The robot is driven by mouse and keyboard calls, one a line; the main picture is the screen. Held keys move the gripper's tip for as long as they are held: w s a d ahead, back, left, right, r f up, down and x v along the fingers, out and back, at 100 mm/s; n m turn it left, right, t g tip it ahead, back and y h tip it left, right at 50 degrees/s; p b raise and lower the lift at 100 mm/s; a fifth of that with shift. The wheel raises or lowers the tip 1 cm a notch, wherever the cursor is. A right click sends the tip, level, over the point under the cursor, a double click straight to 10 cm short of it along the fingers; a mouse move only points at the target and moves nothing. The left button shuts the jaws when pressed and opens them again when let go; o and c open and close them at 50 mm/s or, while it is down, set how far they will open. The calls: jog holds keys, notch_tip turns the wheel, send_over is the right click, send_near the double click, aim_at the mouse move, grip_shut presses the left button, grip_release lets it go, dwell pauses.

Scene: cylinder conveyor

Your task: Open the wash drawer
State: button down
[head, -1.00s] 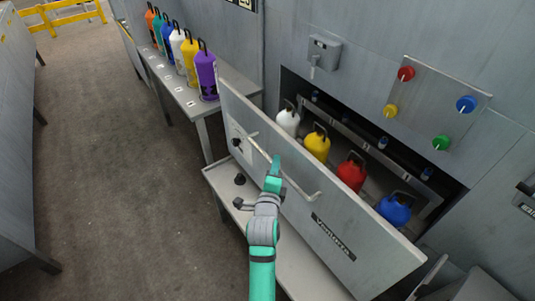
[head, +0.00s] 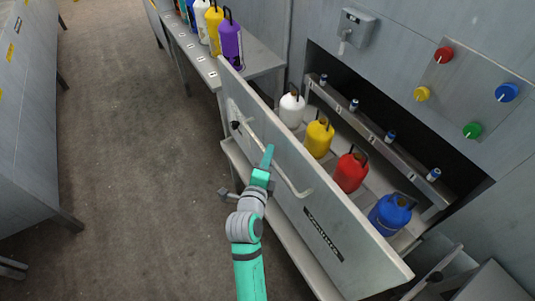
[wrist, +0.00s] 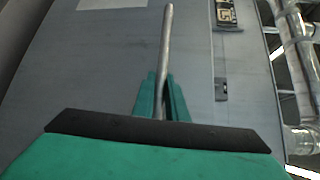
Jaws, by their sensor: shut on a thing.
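The wash drawer (head: 290,190) is a grey drawer with a tall front panel, and it stands pulled out from the machine wall. A long bar handle (head: 290,183) runs along its front. My gripper (head: 268,157) is at the middle of this handle, shut on it. In the wrist view the green fingers (wrist: 161,98) close around the grey handle bar (wrist: 166,50). Inside the drawer stand a white bottle (head: 291,109), a yellow bottle (head: 319,136), a red bottle (head: 350,171) and a blue bottle (head: 391,213).
A side table (head: 257,66) with several colored cylinders stands at the upper left. A switch box (head: 357,26) and colored knobs (head: 445,55) are on the wall. A grey cabinet (head: 35,150) is on the left. Open floor (head: 125,130) lies between.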

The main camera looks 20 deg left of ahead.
jog(key=c, duration=1.8)
grip_release()
jog(key=shift+o, duration=0.2)
jog(key=s+r, duration=0.1)
jog(key=s, duration=0.9)
jog(key=shift+s+d+r, duration=0.2)
jog(key=shift+s+d, duration=0.05)
jog(key=shift+s, duration=0.1)
jog(key=s+d+f+n+g, duration=0.1)
jog(key=s+d+f+n, duration=0.4)
jog(key=s+n, duration=0.3)
jog(key=s+d+f+n, duration=0.5)
jog(key=s+n, duration=0.1)
jog(key=s, duration=0.5)
jog(key=s+d+r+n, duration=0.1)
jog(key=s+d+n, duration=0.3)
jog(key=s, duration=0.4)
jog(key=shift+s+r+n+h, duration=0.3)
jog(key=shift+n+h, duration=0.1)
jog(key=shift+n, duration=0.1)
